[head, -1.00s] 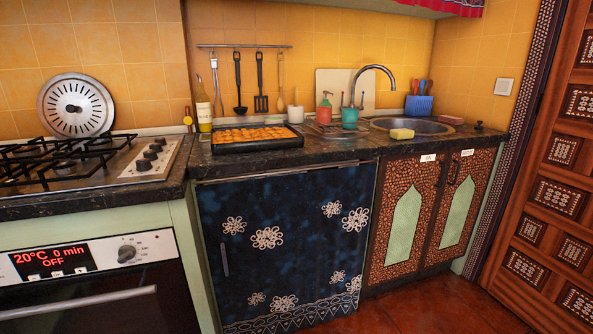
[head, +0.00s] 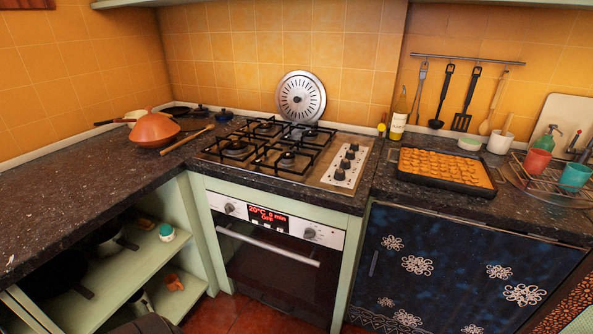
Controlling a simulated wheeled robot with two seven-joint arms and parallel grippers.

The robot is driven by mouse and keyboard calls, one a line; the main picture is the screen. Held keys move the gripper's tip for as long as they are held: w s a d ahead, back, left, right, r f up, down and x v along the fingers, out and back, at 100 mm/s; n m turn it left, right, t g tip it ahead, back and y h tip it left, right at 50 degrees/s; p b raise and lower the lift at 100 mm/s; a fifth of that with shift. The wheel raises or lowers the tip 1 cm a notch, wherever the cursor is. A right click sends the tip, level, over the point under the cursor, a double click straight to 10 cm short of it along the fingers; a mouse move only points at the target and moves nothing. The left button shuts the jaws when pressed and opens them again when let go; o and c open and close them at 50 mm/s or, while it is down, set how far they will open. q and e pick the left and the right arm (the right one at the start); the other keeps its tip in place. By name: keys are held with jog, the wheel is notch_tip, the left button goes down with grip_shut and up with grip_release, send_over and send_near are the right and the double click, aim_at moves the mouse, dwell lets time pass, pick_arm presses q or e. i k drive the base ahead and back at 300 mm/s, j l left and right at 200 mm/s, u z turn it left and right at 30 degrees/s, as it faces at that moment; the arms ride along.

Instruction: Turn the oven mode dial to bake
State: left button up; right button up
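The oven (head: 270,265) is built in under the hob, with its door shut. Its display (head: 268,217) glows red and appears to read 20°C, 0 min, OFF. A round dial (head: 229,208) sits left of the display and another dial (head: 309,233) sits right of it. The markings around both dials are too small to read, so I cannot tell which is the mode dial. The oven handle (head: 267,244) runs across the top of the door. Neither of my grippers is in view.
The gas hob (head: 275,150) with black grates is above the oven. A tray of baked pieces (head: 445,170) is on the right counter. An orange tagine (head: 153,129) is on the left counter. Open shelves (head: 130,270) stand left of the oven. Red floor (head: 240,313) shows in front.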

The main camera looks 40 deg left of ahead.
aim_at(229, 208)
jog(key=u, duration=1.55)
